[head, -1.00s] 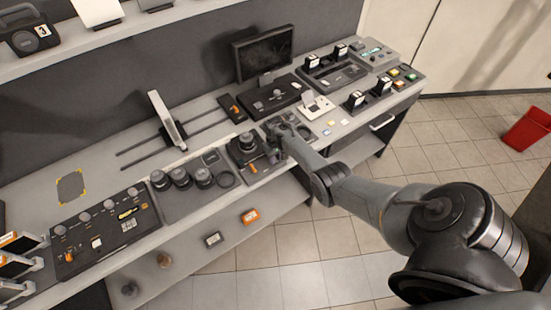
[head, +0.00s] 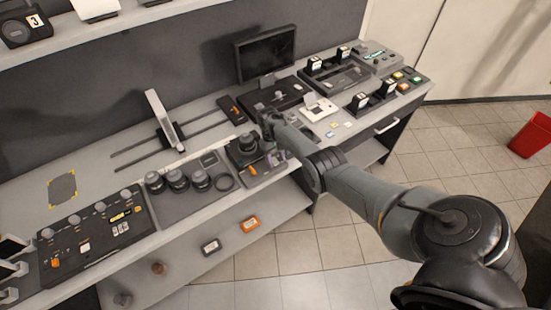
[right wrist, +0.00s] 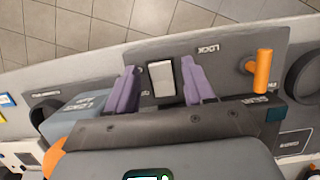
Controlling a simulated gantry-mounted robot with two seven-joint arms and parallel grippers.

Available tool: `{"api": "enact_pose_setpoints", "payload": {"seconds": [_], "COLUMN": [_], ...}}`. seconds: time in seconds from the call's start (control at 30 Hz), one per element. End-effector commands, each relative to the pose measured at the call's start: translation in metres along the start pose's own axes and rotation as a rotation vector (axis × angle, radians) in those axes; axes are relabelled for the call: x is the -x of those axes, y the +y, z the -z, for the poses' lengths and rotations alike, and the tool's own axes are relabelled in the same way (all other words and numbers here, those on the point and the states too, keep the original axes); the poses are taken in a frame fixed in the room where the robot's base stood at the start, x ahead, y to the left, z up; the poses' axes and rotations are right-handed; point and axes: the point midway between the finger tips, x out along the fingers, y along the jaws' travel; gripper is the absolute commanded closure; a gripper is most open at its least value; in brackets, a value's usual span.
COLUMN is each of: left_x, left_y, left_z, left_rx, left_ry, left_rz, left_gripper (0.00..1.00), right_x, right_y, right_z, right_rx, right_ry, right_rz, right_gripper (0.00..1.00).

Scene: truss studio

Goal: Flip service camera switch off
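My right gripper (head: 275,156) is at the front of the bench, beside a dark unit with a round black knob (head: 245,145) and an orange lever (head: 253,169). In the right wrist view its two purple fingers (right wrist: 161,90) are apart, with nothing held. A pale rocker switch (right wrist: 162,78) on a dark panel (right wrist: 225,65) shows between the fingers, with a gap on both sides. The panel has a LOCK label and an orange lever (right wrist: 262,70). I cannot read a service camera label, nor tell the rocker's on or off side. My left gripper is not in view.
A control panel (head: 95,232) with several knobs lies at the left. Several black round parts (head: 178,180) stand in a tray. A monitor (head: 266,50), a white device (head: 318,108) and button boxes (head: 375,57) are farther right. A red bin (head: 533,135) is on the floor.

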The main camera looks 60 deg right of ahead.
Motion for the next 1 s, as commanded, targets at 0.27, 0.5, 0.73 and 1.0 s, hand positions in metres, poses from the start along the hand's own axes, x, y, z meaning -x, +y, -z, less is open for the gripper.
{"api": "enact_pose_setpoints", "payload": {"seconds": [0.27,0.5,0.73,1.0], "left_x": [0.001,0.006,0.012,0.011], "left_y": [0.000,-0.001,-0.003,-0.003], "left_z": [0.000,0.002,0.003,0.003], "left_rx": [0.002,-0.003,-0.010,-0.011], "left_ry": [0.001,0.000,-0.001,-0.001], "left_rz": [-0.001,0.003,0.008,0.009], "left_gripper": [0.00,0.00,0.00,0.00], "right_x": [0.001,0.021,0.061,0.097], "right_y": [0.000,0.000,0.000,0.000], "right_z": [0.000,0.001,0.001,0.001], "right_rx": [0.000,0.000,-0.001,-0.001], "right_ry": [0.001,0.003,0.004,0.002], "right_rz": [0.000,0.001,0.001,0.000], "right_gripper": [0.47,0.47,0.47,0.47]}}
